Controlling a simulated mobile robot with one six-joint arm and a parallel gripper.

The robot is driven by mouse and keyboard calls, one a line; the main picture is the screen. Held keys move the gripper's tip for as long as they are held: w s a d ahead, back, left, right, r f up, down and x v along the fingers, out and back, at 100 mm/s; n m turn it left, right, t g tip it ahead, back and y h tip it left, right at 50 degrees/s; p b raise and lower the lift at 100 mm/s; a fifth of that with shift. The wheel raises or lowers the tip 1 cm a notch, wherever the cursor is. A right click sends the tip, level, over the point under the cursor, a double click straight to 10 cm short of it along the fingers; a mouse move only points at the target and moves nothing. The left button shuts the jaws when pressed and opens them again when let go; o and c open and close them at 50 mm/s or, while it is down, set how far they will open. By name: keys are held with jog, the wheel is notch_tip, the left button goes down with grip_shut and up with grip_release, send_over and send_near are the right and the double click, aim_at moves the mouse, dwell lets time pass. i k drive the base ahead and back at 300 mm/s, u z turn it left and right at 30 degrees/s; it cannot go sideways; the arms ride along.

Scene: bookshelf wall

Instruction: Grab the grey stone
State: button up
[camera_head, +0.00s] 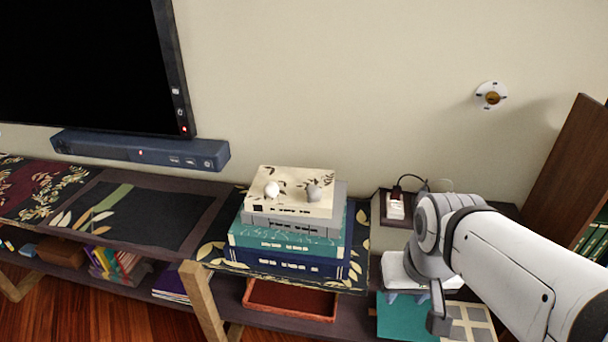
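The grey stone (313,192) is small and rounded. It sits on the right part of the cream top book (300,210) of a stack. A white stone (272,189) sits on the same cover, to its left. My arm comes in from the right, and my gripper (438,318) points down at the lower right, well to the right of the stack and apart from the stone. Its fingers are partly hidden by my arm, so I cannot tell whether they are open or shut.
The stack stands on a dark leaf-patterned cloth (206,249) on a low shelf. A red tray (290,300) lies below. A power socket with a plug (396,208) is behind, right of the stack. A soundbar (140,149) and a television (80,60) are at the left.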

aim_at(314, 193)
jog(key=u, duration=0.15)
jog(key=k, duration=0.75)
jog(key=u, duration=0.75)
jog(key=i, duration=1.85)
jog(key=z, duration=0.65)
